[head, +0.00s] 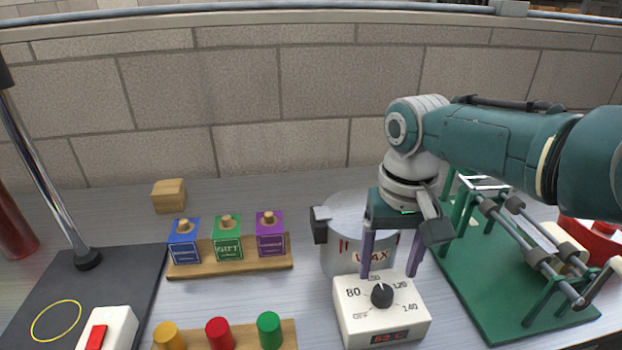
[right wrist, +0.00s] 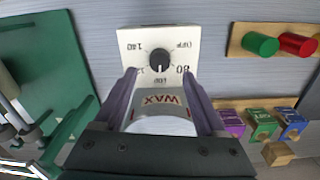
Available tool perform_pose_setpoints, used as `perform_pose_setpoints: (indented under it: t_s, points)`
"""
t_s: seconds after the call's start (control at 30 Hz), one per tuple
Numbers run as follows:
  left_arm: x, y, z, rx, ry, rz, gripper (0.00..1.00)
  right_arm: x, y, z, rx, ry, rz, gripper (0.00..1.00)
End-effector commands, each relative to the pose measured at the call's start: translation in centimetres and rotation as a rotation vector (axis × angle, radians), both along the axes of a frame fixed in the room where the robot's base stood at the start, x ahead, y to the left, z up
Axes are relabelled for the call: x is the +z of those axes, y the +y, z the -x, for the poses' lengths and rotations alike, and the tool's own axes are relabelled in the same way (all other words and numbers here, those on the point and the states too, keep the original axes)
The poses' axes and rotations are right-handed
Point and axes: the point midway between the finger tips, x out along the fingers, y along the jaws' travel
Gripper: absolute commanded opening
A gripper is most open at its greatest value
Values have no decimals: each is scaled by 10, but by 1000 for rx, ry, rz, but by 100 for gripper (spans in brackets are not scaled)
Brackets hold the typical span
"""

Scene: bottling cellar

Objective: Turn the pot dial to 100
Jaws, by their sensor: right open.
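The pot dial is a black round knob (head: 381,295) on a white control box (head: 356,326) with marks OFF, 80, 100, 120 and 140. Its white pointer line seems to face the pot side, near the 100 mark. The grey WAX pot (head: 345,262) stands right behind the box. My right gripper (head: 390,276) is open, its two purple fingers above the box's back edge, apart from the knob. The right wrist view shows the knob (right wrist: 160,60) beyond the spread fingers (right wrist: 161,82). My left gripper is out of view.
A green rack (head: 480,290) with metal rods stands right of the box. A wooden holder (head: 225,266) with blue, green and purple labelled blocks is left of the pot. Coloured pegs (head: 219,332) stand in front. A wooden block (head: 169,196) lies behind.

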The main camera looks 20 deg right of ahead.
Motion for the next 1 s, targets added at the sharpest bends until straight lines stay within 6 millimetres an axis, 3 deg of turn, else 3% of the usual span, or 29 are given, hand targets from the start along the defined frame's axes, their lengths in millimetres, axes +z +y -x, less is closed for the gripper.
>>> perform_pose_setpoints:
  t_s: [0.03, 0.1, 0.33, 0.83, 1.0]
  points:
    - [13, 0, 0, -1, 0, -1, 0, 17, -1, 0, 1, -2, 1, 73]
    - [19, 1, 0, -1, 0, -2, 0, 29, -1, 0, 0, -1, 0, 73]
    - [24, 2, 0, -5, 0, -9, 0, 48, 0, 0, 0, 0, 0, 73]
    - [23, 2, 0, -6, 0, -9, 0, 47, 0, 1, 3, 1, 1, 73]
    - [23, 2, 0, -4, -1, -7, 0, 33, 15, 19, 90, -18, 1, 73]
